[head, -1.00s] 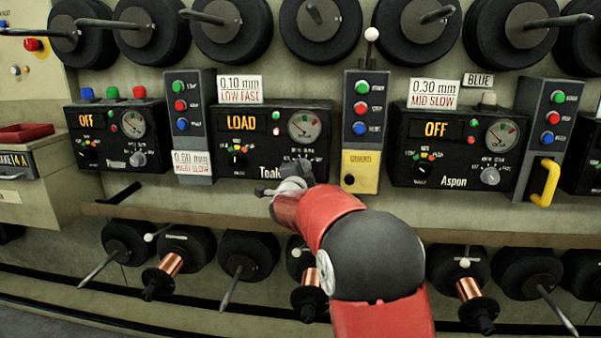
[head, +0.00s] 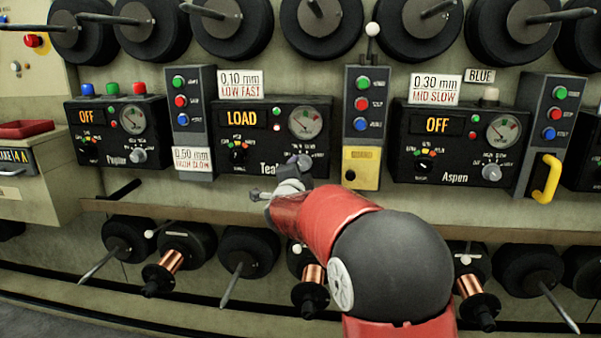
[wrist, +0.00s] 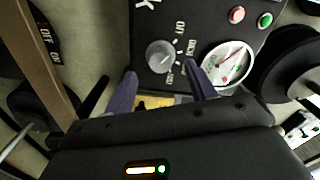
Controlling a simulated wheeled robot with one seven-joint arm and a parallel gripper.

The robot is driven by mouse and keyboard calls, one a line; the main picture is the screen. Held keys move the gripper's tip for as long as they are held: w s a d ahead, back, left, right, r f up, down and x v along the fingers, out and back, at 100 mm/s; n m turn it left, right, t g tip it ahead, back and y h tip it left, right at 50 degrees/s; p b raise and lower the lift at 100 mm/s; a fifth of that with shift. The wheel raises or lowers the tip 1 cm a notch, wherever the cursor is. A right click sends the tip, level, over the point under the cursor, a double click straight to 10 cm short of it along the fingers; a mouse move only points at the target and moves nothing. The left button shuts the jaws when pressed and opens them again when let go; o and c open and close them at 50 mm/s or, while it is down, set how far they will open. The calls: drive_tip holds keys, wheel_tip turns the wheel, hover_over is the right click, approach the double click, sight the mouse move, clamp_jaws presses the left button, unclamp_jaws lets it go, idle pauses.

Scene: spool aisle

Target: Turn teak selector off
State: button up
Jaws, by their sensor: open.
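The Teak panel (head: 222,140) is a black box in the middle of the head view, and its amber display (head: 242,118) reads LOAD. The Teak selector (wrist: 160,56) is a round grey knob in the wrist view, with OFF and other position labels along one side. I cannot tell which label it points at. My gripper (wrist: 160,72) is open, its two purple fingers spread either side of the knob and just short of its centre line. Contact is not clear. In the head view my wrist is just below the panel's lower right corner, partly covering that area.
The Poplar panel (head: 88,132) on the left and the Aspen panel (head: 405,150) on the right both read OFF. Button boxes (head: 188,132) and a yellow guard box (head: 361,166) flank Teak. A ledge (head: 480,225) and lower spools lie below.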

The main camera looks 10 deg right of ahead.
drive_tip(key=v, duration=0.3)
drive_tip(key=shift+s+a, duration=0.1)
drive_tip(key=shift+s, duration=0.1)
drive_tip(key=s+a+f+n+g+y, duration=0.15)
drive_tip(key=s+n+g+y, duration=0.25)
drive_tip(key=s+n+y, duration=0.95)
drive_tip(key=s+d+f+n+g+h, duration=0.1)
drive_tip(key=s+f+g+h, duration=0.1)
drive_tip(key=s, duration=0.7)
drive_tip(key=s+d+f+n+g+h, duration=0.1)
drive_tip(key=s+f+g+h, duration=0.2)
drive_tip(key=s, duration=0.6)
drive_tip(key=s+d+f+n+g+h, duration=0.2)
drive_tip(key=s+f, duration=0.4)
drive_tip(key=s, duration=0.4)
drive_tip(key=shift+f+g+h, duration=0.25)
drive_tip(key=shift+g+h, duration=0.05)
drive_tip(key=shift+h, duration=0.15)
